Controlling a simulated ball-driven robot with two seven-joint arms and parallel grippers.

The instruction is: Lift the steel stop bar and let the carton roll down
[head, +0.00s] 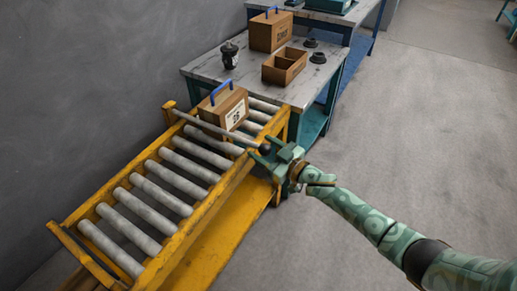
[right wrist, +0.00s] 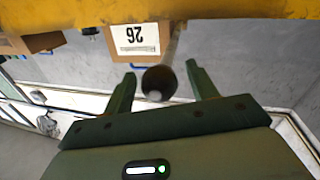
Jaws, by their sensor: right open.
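The brown carton (head: 224,108) with a blue handle and a white label sits on the upper rollers of the yellow conveyor (head: 190,233). The steel stop bar (head: 205,130) lies across the conveyor just downhill of the carton. Its dark round knob (head: 266,148) is at the right side rail. My right gripper (head: 268,154) is at that knob. In the right wrist view the knob (right wrist: 159,84) shows between the two open fingers, with space on either side, and the carton (right wrist: 134,41) is behind it. My left gripper is not in view.
The lower rollers (head: 137,201) are clear down to an end stop (head: 84,257). A grey-topped table (head: 213,68) behind the conveyor bears an open brown box (head: 284,67), another carton (head: 270,33) and small dark parts. The floor to the right is free.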

